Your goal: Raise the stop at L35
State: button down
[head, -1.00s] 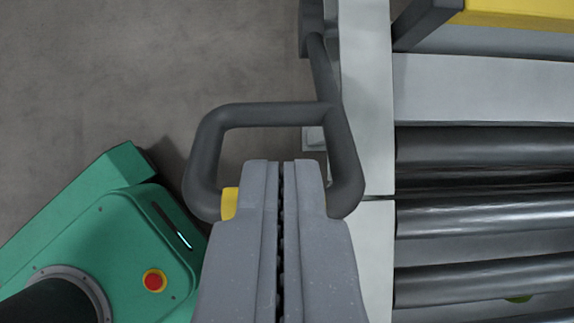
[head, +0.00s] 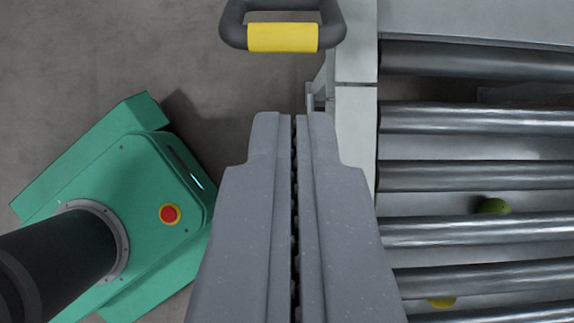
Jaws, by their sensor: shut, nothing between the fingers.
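A dark grey loop handle with a yellow grip (head: 283,38) shows at the top of the head view, beside the conveyor's left side rail. Only its lower part is in the picture. No L35 label is readable. My gripper (head: 292,116) is shut and empty, with its fingers pressed together. In the picture its tips lie below the yellow grip, with a gap of floor between them. The rest of the stop is out of view.
A roller conveyor (head: 480,176) fills the right, with a pale side rail (head: 356,130) close to my gripper. A green fruit (head: 493,205) and a yellow one (head: 441,302) lie below the rollers. Bare floor (head: 110,50) is at upper left.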

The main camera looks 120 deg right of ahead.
jog(key=shift+s+d+r, duration=0.2)
jog(key=shift+s+d, duration=0.25)
jog(key=shift+d, duration=0.1)
jog(key=w+d+r+m+t+h+p, duration=0.1)
jog(key=w+r+m+t+h, duration=0.15)
jog(key=r, duration=0.85)
jog(key=w+d+r+m+t+h+p, duration=0.15)
jog(key=w+r, duration=0.25)
jog(key=r, duration=0.8)
jog(key=w+r+m+t+h+p, duration=0.1)
jog(key=w+r+m+p, duration=0.15)
jog(key=r, duration=0.85)
jog(key=s+a+r+m+t, duration=0.1)
jog(key=a+r, duration=0.3)
jog(key=r, duration=0.7)
jog(key=s+a+r+m+t+p, duration=0.1)
jog(key=s+a+r+t, duration=0.2)
jog(key=r, duration=0.9)
jog(key=s+a+r+m+t+p, duration=0.1)
jog(key=s+a+r, duration=0.3)
jog(key=r, duration=0.7)
jog(key=shift+a+r+m+t, duration=0.25)
jog(key=shift+a+m+t, duration=0.3)
jog(key=shift+a+t, duration=0.05)
jog(key=shift+w, duration=0.1)
